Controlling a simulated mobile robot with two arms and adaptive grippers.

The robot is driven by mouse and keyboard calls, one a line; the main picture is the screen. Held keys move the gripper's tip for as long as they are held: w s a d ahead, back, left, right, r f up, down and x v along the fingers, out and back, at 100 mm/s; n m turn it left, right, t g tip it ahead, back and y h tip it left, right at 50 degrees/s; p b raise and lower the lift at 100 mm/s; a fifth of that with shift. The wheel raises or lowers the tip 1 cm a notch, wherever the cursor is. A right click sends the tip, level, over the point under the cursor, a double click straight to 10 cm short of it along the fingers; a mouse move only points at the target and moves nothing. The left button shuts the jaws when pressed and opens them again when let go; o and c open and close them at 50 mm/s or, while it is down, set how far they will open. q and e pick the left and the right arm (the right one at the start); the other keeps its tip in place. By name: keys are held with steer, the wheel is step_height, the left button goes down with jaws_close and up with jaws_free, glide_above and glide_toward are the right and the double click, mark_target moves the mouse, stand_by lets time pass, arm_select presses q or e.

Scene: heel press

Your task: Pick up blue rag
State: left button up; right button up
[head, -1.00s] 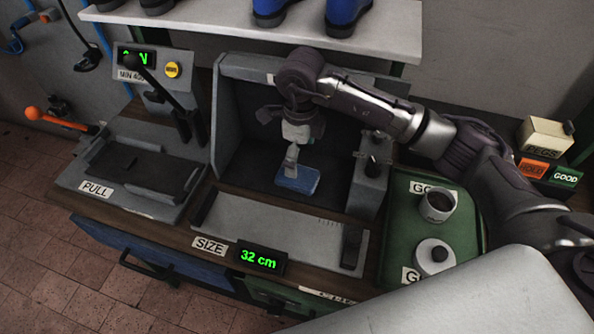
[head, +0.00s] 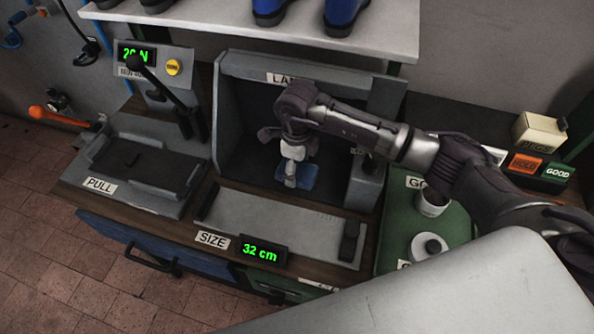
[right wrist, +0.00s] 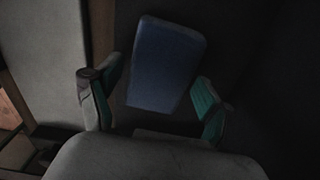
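The blue rag (head: 308,177) lies flat on the dark floor of the open-fronted grey booth. In the right wrist view the rag (right wrist: 166,62) is a blue rectangle just beyond and between the fingertips. My right gripper (head: 290,178) hangs fingers down over the rag's left part in the head view and hides some of it. In the right wrist view the two green-padded fingers (right wrist: 158,95) stand apart with nothing gripped between them. Whether they touch the rag cannot be told. My left gripper is not in view.
The booth wall (head: 230,120) encloses the rag's left side and back. The SIZE plate (head: 275,222) lies in front, and the PULL fixture (head: 145,165) stands left. A green tray (head: 397,235) with white containers is right. A shelf (head: 390,42) with boots hangs above.

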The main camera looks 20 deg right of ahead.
steer(key=c, duration=0.6)
